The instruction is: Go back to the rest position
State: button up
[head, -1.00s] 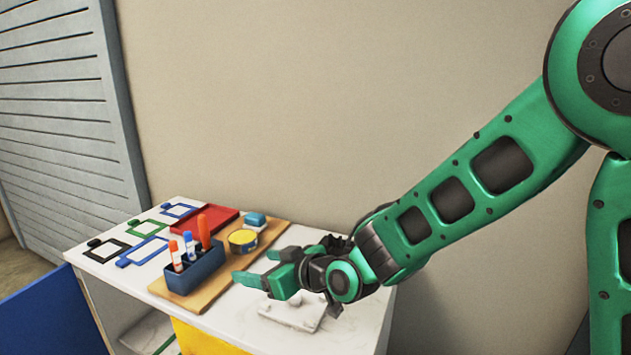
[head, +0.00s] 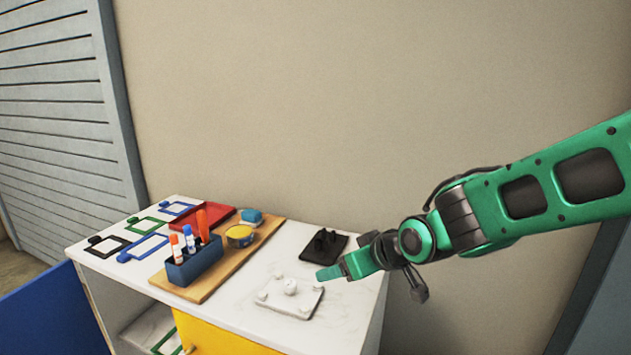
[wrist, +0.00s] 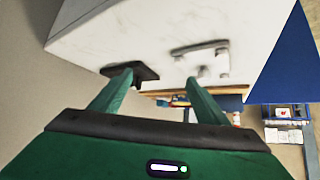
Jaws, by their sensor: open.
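My gripper (head: 343,270) is at the right end of the white cabinet top, a little above it, with its fingers pointing left. In the wrist view my gripper (wrist: 153,88) has its two green fingers spread apart with nothing between them. A white plate with several knobs (head: 289,296) lies on the cabinet top, left of and below the fingers. A black plate with upright black parts (head: 324,246) lies behind it near the wall. Both plates also show in the wrist view, the black one (wrist: 146,72) beside the left finger and the white one (wrist: 203,57) beyond the fingers.
The white cabinet (head: 345,325) stands against the wall. On it are a wooden board (head: 210,285) with a blue marker holder (head: 194,266) and a yellow round tin (head: 240,236), a red tray (head: 208,218), and several coloured frames. The space right of the cabinet looks free.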

jog(key=s+d+m+g+h, duration=0.25)
jog(key=s+d, duration=0.35)
jog(key=d, duration=0.4)
jog(key=s+d+m+g+h, duration=0.1)
jog(key=s+d+m+h, duration=0.1)
jog(key=s+d+m, duration=0.5)
jog(key=s+d+n+g+h, duration=0.15)
jog(key=s+d, duration=0.35)
jog(key=d, duration=0.7)
jog(key=s+d+f+m+g, duration=0.1)
jog(key=s+d+m, duration=0.4)
jog(key=s, duration=0.6)
jog(key=shift+s+d+f+g+y, duration=0.15)
jog(key=shift+s+d+g+y, duration=0.2)
jog(key=shift+g, duration=0.55)
